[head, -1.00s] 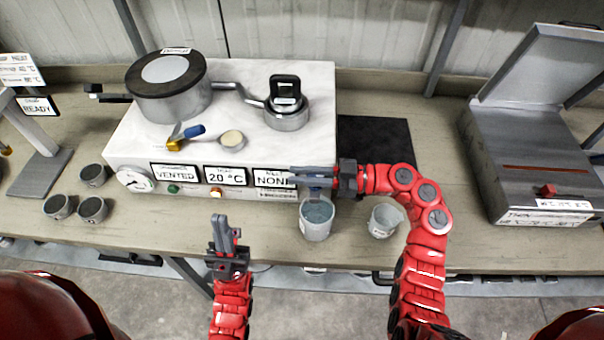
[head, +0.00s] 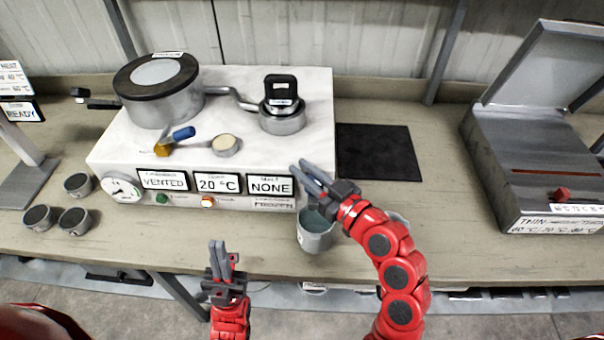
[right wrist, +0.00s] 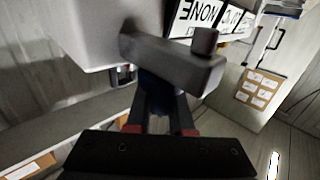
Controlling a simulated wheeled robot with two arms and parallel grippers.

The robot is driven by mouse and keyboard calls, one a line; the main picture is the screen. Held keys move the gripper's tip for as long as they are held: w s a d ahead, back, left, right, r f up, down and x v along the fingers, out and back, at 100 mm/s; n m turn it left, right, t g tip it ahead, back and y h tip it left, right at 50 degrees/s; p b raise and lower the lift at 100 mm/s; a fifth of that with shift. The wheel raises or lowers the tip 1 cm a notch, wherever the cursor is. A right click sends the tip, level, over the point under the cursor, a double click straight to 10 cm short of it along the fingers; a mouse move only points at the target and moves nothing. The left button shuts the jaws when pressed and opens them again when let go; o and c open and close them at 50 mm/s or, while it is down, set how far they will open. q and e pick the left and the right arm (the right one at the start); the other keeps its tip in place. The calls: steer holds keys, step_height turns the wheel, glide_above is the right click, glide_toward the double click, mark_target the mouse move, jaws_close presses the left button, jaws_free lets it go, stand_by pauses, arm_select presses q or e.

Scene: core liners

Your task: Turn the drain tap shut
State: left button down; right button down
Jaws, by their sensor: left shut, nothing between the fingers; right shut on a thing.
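The drain tap shows in the right wrist view as a grey bar (right wrist: 175,62) with a short dark knob at its end, sticking out from the pale box. A dark blue part (right wrist: 158,88) below the bar sits between the fingers of my right gripper (right wrist: 162,105), which is shut on it. In the head view my right gripper (head: 312,178) is at the box's front right corner, pointing up and left, and hides the tap. My left gripper (head: 222,256) is shut and empty in front of the bench, pointing up.
A grey cup (head: 314,238) stands just below my right gripper. The white box (head: 320,110) carries a pot (head: 165,105), a small lidded vessel (head: 283,122) and a blue-handled valve (head: 165,148). Small cups stand at left; an open metal case (head: 530,150) stands at right.

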steer(key=m+t+h+p, duration=0.1)
steer(key=m+h+p, duration=0.1)
steer(key=h+p, duration=0.1)
steer(key=d+m+t+h+p, duration=0.1)
steer(key=m+t+h+p, duration=0.1)
steer(key=p, duration=0.4)
steer(key=w+m+t+h+p, duration=0.1)
steer(key=m+t+h+p, duration=0.1)
steer(key=m+h+p, duration=0.1)
steer(key=shift+d+r+m+h+p, duration=0.1)
steer(key=shift+d+m+h+p, duration=0.1)
steer(key=shift+h+p, duration=0.25)
steer(key=shift+d+r+m+h+p, duration=0.1)
steer(key=shift+m+h+p, duration=0.1)
steer(key=shift+h, duration=0.45)
steer(key=shift+d+f+m+h+p, duration=0.15)
steer(key=shift+m+h+p, duration=0.25)
steer(key=shift+h, duration=0.25)
steer(key=shift+d+f+m+h+p, duration=0.1)
steer(key=shift+m+h+p, duration=0.25)
steer(key=shift+h, duration=0.3)
steer(key=shift+s, duration=0.1)
steer(key=c, duration=0.8)
jaws_free()
